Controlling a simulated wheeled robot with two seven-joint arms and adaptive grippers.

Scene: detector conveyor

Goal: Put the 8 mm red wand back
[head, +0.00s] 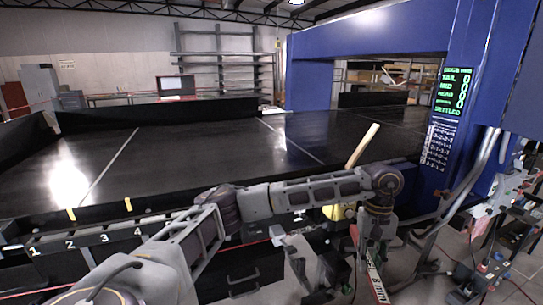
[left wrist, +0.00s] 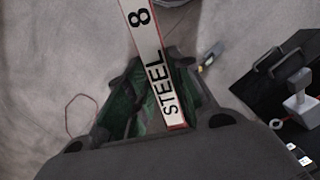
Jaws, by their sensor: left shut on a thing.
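The 8 mm red wand is a flat white bar with red edges. In the left wrist view the wand (left wrist: 155,62) reads "8" and "STEEL" and runs from between the fingers toward the top edge. In the head view the wand (head: 378,287) hangs down, slightly tilted, with "8 mm" on its face. My left gripper (head: 370,250) points down at lower right, in front of the conveyor, and is shut on the wand; its fingers also show in the left wrist view (left wrist: 162,72). The wand's far end is out of frame. My right gripper is not in view.
The wide black conveyor (head: 200,160) runs behind my arm into the blue detector arch (head: 370,35). Numbered positions (head: 103,240) line its front edge at left. A pale stick (head: 363,145) stands near a yellow part (head: 338,212). A cluttered bench (head: 500,240) is at right.

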